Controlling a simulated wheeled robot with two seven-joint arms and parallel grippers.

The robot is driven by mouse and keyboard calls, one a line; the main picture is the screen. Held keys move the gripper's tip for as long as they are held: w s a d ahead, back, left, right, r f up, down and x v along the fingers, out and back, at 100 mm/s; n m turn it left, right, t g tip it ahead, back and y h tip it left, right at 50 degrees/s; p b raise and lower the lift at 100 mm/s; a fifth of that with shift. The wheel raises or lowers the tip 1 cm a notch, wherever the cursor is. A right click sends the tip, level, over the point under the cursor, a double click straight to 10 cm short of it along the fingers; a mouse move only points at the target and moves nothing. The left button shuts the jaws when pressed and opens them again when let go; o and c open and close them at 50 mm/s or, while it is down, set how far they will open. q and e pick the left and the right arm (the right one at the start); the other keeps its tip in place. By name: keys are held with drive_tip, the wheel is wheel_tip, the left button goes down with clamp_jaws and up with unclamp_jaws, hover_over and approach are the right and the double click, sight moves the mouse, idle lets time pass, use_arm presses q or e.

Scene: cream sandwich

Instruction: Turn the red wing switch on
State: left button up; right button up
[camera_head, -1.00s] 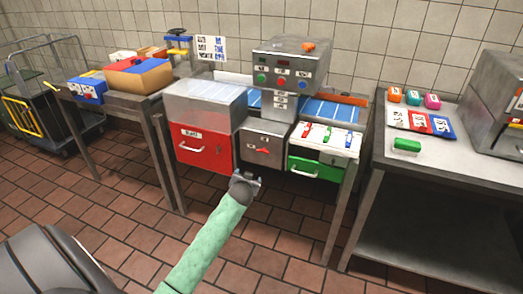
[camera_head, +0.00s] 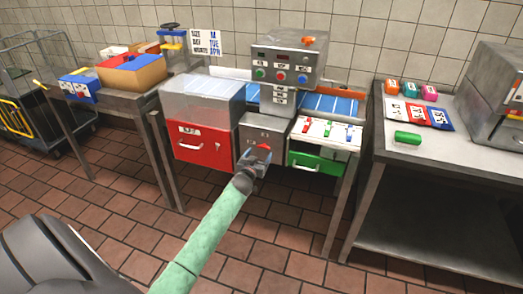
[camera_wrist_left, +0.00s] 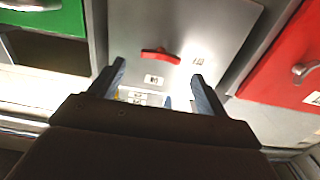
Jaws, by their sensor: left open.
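The red wing switch (camera_head: 264,147) sits on the grey front panel (camera_head: 250,132) of the machine, between the red drawer and the green drawer. In the left wrist view the red wing switch (camera_wrist_left: 160,55) shows whole, with small white labels beside it. My left gripper (camera_head: 262,161) is right in front of the panel, open, just below the switch in the head view. In the left wrist view its two fingers (camera_wrist_left: 160,82) stand apart with nothing between them, and the switch lies beyond their tips. Contact is not visible. My right gripper is not in view.
The red drawer (camera_head: 203,150) is left of the panel and the green drawer (camera_head: 317,165) is right of it; both have handles that stick out. A box with buttons (camera_head: 285,62) stands above. A steel table (camera_head: 463,160) is at the right. The tiled floor in front is open.

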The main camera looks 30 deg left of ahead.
sight(263, 148)
use_arm(q)
drive_tip(key=shift+x, duration=1.85)
drive_tip(key=shift+a, duration=0.1)
drive_tip(key=c, duration=1)
